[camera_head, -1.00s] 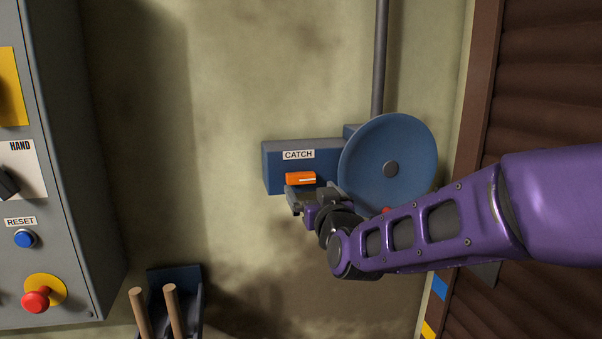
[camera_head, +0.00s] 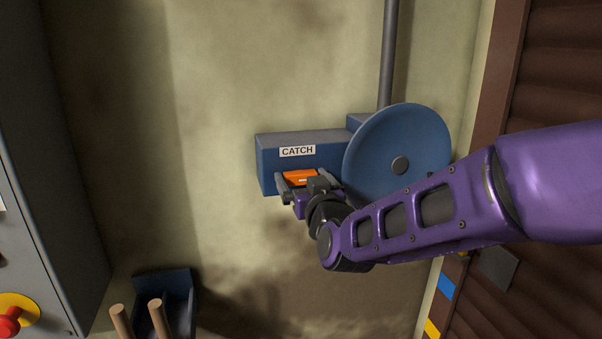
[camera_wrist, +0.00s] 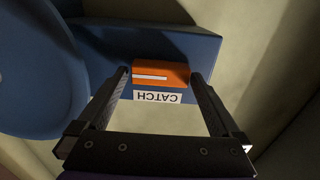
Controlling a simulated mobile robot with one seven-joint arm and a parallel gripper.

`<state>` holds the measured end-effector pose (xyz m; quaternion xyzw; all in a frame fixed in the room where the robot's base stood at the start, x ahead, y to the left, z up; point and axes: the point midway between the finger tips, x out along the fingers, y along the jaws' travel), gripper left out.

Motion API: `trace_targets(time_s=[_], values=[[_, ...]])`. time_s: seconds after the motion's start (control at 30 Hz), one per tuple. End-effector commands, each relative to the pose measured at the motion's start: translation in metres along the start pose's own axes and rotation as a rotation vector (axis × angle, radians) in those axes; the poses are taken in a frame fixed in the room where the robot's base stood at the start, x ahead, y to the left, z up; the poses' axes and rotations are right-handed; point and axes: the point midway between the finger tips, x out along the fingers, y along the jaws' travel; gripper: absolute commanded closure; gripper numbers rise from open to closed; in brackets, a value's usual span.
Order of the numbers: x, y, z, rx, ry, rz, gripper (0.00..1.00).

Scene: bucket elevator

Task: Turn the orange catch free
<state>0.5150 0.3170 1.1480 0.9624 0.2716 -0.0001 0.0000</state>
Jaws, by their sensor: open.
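The orange catch (camera_head: 300,177) is a small block with a white line, on the front of a blue box (camera_head: 268,168) below the white CATCH label (camera_head: 297,151). In the wrist view the catch (camera_wrist: 160,74) lies between the two fingers of my gripper (camera_wrist: 160,76), with its line running across from finger to finger. My gripper (camera_head: 296,184) is open, with one finger on each side of the catch. A narrow gap seems to show at the right finger in the wrist view; I cannot tell whether the left finger touches.
A blue disc (camera_head: 425,140) with a grey hub stands right of the box, close to my gripper. A grey post (camera_head: 389,55) rises behind it. A grey cabinet (camera_head: 40,170) with a red button (camera_head: 9,322) is at left. A blue holder with wooden handles (camera_head: 157,318) is below.

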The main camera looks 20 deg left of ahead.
Motion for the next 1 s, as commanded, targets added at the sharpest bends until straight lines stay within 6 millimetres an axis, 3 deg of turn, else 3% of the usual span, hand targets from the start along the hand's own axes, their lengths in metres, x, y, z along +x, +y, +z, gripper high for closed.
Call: trace_targets(time_s=[0.37,0.77,1.0], values=[[-0.0005,-0.0003,0.0001,0.000,0.000,0.000,0.00],[-0.0004,-0.0003,0.0000,0.000,0.000,0.000,0.71],[-0.0004,-0.0001,0.0000,0.020,0.001,0.000,0.71]])
